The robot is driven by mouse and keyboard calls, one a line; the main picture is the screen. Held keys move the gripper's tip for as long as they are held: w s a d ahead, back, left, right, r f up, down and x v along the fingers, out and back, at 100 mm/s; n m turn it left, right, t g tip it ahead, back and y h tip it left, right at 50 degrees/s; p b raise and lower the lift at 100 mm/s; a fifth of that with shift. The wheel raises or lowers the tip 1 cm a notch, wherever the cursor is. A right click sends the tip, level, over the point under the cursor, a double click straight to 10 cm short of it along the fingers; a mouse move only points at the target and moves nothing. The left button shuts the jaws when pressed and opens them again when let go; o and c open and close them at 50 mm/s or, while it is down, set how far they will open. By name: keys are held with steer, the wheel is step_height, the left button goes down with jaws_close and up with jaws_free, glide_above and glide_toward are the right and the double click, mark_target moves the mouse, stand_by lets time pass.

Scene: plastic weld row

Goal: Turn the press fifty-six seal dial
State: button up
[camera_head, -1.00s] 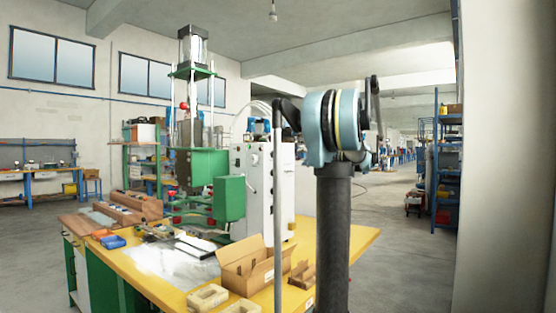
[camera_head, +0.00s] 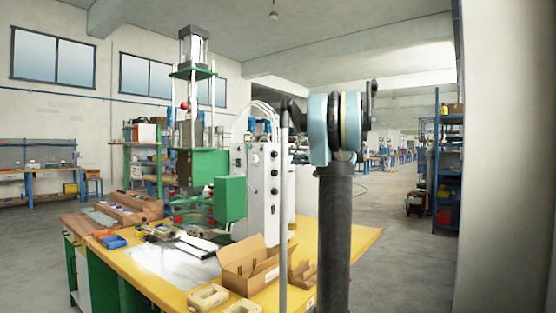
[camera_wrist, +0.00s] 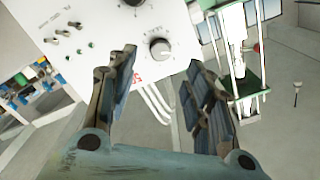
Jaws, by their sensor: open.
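A white control box (camera_head: 256,200) with dark knobs down its narrow face stands behind the cardboard box on the yellow bench. In the wrist view its panel (camera_wrist: 105,30) looks tilted, with a round grey dial (camera_wrist: 160,47), another dial (camera_wrist: 134,2) cut by the top edge, and small toggle switches (camera_wrist: 63,36). I cannot read which dial is the seal dial. My gripper (camera_wrist: 162,60) is open and empty, its fingers to either side of the full dial in the picture. I cannot tell the gap between fingertips and panel. My arm hides part of the head view.
The green press (camera_head: 208,165) stands left of the control box. An open cardboard box (camera_head: 245,268) and pale blocks (camera_head: 208,297) are near the front of the yellow bench (camera_head: 160,290). Blue shelving (camera_head: 447,180) stands at the right; open floor lies between.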

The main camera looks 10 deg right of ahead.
mark_target(276, 155)
steer(key=x, duration=0.8)
steer(key=shift+w+a, duration=0.25)
steer(key=shift+a, duration=0.05)
steer(key=c, duration=1)
